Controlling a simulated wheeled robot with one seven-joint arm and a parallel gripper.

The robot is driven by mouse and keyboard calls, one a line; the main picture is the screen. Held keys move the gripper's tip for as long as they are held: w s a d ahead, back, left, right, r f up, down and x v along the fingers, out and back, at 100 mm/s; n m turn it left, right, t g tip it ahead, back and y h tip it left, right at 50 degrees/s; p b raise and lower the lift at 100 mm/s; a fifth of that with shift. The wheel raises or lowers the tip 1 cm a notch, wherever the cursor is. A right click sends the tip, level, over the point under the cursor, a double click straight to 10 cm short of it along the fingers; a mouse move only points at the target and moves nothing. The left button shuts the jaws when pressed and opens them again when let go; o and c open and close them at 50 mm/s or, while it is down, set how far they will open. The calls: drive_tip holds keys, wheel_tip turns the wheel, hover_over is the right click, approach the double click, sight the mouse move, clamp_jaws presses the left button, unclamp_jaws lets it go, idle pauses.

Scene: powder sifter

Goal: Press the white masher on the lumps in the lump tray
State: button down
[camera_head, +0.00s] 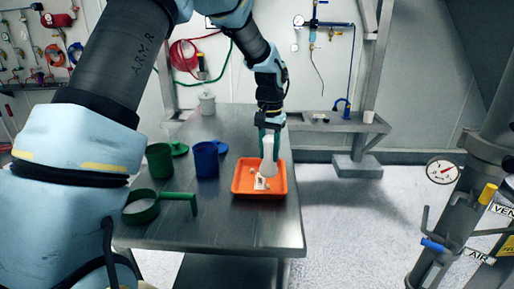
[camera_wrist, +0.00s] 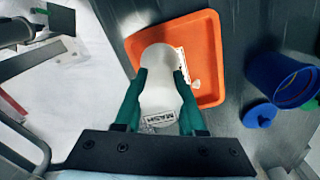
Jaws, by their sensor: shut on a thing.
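The white masher (camera_head: 268,156) is upright between the green fingers of my gripper (camera_head: 269,133). My gripper is shut on it. The masher's lower end is over or in the orange lump tray (camera_head: 283,187); I cannot tell whether it touches the lumps. Small white lumps (camera_head: 260,183) lie in the tray just below and left of the masher. In the wrist view the masher (camera_wrist: 158,75) carries a label reading MASH, and part of a white lump (camera_wrist: 194,84) shows beside it. The tray (camera_wrist: 208,40) is behind the masher there, and the masher hides part of its floor.
The steel table (camera_head: 240,228) bears a blue cup (camera_head: 206,160) with its lid (camera_head: 221,148), a green cup (camera_head: 159,160) with a lid (camera_head: 179,148), and a green handled sieve (camera_head: 141,207). A white container (camera_head: 207,104) stands at the back. The table's right edge is close to the tray.

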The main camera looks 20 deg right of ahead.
sight(268, 166)
drive_tip(key=shift+w+d+f, duration=0.2)
drive_tip(key=shift+w, duration=0.5)
drive_tip(key=shift+f+b, duration=1.95)
drive_tip(key=shift+f, duration=0.85)
drive_tip(key=shift+f+b, duration=0.3)
drive_tip(key=shift+f, duration=0.4)
drive_tip(key=shift+r, duration=0.1)
wheel_tip(268, 166, up, 8)
drive_tip(key=p, duration=0.5)
drive_tip(key=shift+f, duration=0.25)
